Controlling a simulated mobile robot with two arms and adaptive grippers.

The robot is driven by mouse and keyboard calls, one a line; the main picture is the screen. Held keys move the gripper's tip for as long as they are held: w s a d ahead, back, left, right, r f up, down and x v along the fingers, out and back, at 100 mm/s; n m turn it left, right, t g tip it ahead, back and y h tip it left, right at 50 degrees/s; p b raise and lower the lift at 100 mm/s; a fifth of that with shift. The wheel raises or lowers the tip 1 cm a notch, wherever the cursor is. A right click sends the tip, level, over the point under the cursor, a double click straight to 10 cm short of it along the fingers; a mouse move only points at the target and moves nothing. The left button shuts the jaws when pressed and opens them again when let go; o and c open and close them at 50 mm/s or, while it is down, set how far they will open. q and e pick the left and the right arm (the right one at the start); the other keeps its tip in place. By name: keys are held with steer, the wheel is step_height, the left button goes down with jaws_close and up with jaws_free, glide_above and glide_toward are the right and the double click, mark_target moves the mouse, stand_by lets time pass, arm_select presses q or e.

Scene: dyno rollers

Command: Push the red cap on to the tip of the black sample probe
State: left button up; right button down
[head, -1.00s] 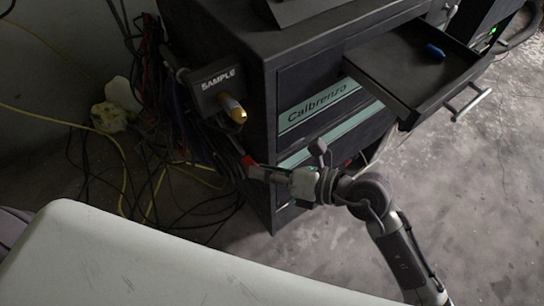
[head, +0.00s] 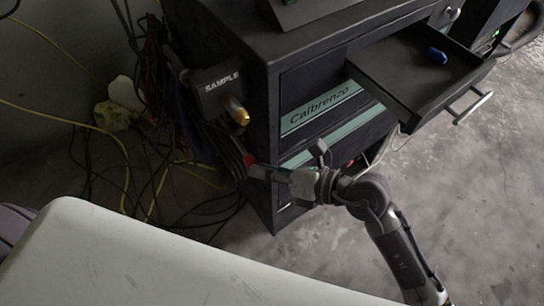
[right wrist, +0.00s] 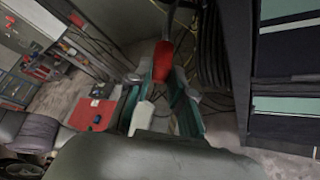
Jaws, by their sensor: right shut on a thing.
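My right gripper (head: 258,169) is shut on the red cap (head: 249,160), which sticks out past the fingertips beside the cabinet's lower left edge. In the right wrist view the red cap (right wrist: 162,62) shows between the fingers (right wrist: 160,85). A black box marked SAMPLE (head: 219,89) is on the cabinet's left side, with a brass-coloured cylinder (head: 236,110) below it. The cap is below this cylinder in the head view and apart from it. I cannot make out the black probe clearly among the dark cables. My left gripper is not in view.
The dark cabinet (head: 300,82) has an open drawer (head: 400,82) holding a small blue object (head: 437,55). Loose black and yellow cables (head: 150,175) hang and lie left of the cabinet. Bare floor (head: 470,200) is free at the right.

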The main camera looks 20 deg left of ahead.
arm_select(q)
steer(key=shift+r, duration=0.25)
arm_select(e)
steer(key=shift+w+a+r, duration=0.1)
steer(key=shift+a, duration=0.05)
arm_select(q)
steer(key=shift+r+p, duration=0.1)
steer(key=shift+p, duration=0.25)
arm_select(e)
steer(key=shift+w+a, duration=0.25)
steer(key=c, duration=1)
jaws_free()
steer(key=shift+o, duration=0.2)
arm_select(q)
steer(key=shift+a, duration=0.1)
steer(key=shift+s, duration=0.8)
arm_select(e)
steer(key=v, duration=1.2)
steer(key=shift+w, duration=0.15)
